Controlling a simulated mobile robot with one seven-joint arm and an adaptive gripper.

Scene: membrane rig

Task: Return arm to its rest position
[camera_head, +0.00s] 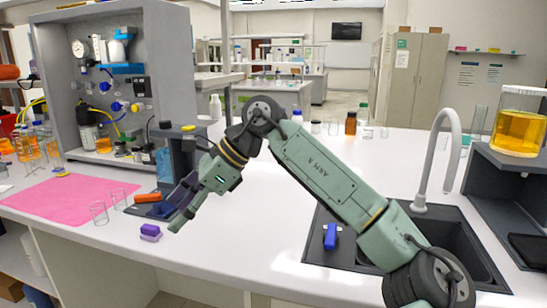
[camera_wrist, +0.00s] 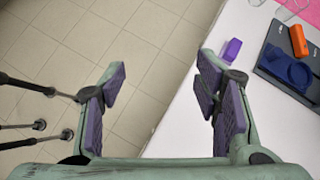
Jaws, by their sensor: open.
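My arm (camera_head: 325,165) is bent over the white bench, with its elbow raised and its end reaching to the left. My gripper (camera_head: 180,218) is over the front edge of the bench in the head view. In the wrist view my gripper (camera_wrist: 160,90) is open, with its two padded fingers wide apart. Only floor and the bench edge show between the fingers, so it is empty.
A purple block (camera_head: 150,230) lies near the bench's front edge by my gripper and shows in the wrist view (camera_wrist: 231,50). A dark device (camera_head: 178,150) with an orange piece (camera_head: 148,197), small glasses (camera_head: 98,212) and a pink mat (camera_head: 60,200) are nearby. A sink (camera_head: 440,240) is at right.

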